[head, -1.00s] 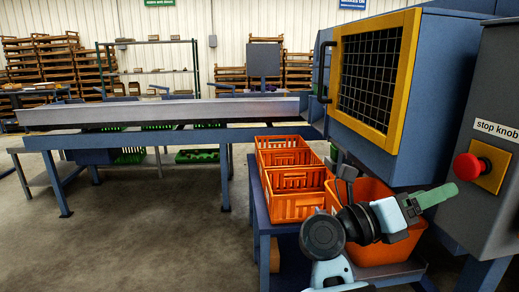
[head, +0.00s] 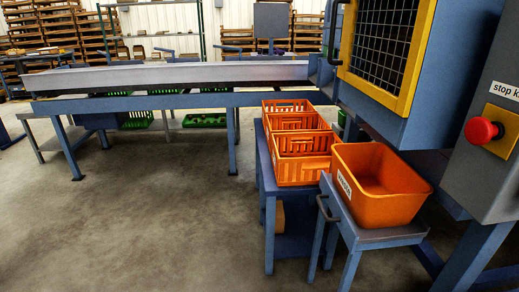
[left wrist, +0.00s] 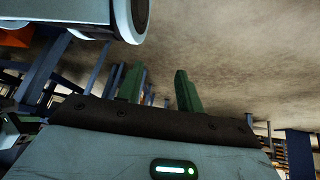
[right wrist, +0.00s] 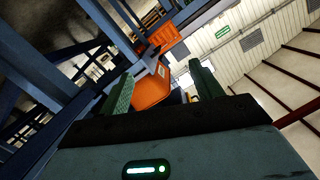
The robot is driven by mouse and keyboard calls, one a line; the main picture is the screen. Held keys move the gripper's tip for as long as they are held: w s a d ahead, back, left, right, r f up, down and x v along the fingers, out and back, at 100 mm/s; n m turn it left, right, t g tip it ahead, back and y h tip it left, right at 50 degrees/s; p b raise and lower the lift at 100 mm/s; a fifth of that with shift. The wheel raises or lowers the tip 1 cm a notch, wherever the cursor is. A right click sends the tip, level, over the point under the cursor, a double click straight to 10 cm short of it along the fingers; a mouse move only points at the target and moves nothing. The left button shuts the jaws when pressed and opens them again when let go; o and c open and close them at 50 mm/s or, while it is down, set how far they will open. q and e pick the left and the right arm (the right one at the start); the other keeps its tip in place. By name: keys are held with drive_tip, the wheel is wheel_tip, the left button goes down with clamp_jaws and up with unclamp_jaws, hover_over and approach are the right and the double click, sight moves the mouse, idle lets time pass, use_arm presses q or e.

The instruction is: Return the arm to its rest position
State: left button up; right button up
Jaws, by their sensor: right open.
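My right gripper (right wrist: 163,88) shows in the right wrist view with its two green fingers spread apart and nothing between them. Behind its fingers, at some distance, is an orange bin. My left gripper (left wrist: 158,88) shows in the left wrist view, also with its fingers apart and empty, over bare concrete floor. Neither arm is in the head view. The red stop knob (head: 482,131) stands out from its yellow plate on the grey cabinet (head: 495,180) at the right edge of the head view, with nothing touching it.
An orange tub (head: 385,205) stands on a small blue stand beside several orange crates (head: 303,171) on a blue table. The caged machine (head: 388,45) overhangs at the right. A long grey conveyor (head: 170,76) runs across the back. Open floor (head: 140,220) lies at front left.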

drive_tip(key=s+d+f+n+g, duration=0.1)
drive_tip(key=s+f+n+g, duration=0.35)
drive_tip(key=s, duration=0.85)
drive_tip(key=s+f+n+g, duration=0.1)
drive_tip(key=s+f+g, duration=0.5)
drive_tip(key=s, duration=0.6)
use_arm(q)
drive_tip(key=w+r+t+p, duration=0.1)
drive_tip(key=w+r+p, duration=0.1)
drive_tip(key=r+p, duration=0.6)
drive_tip(key=w+r+t+p, duration=0.1)
drive_tip(key=w+r+p, duration=0.2)
drive_tip(key=r+p, duration=0.6)
drive_tip(key=shift+w+a+r, duration=0.15)
drive_tip(key=shift+w+r, duration=0.2)
use_arm(e)
drive_tip(key=w+r+t, duration=0.1)
drive_tip(key=w+r, duration=0.1)
drive_tip(key=r, duration=0.6)
drive_tip(key=w+r+t, duration=0.2)
drive_tip(key=w+r, duration=0.1)
drive_tip(key=r, duration=0.5)
drive_tip(key=shift+d+r, duration=0.25)
drive_tip(key=shift+d, duration=0.15)
drive_tip(key=shift+c, duration=0.4)
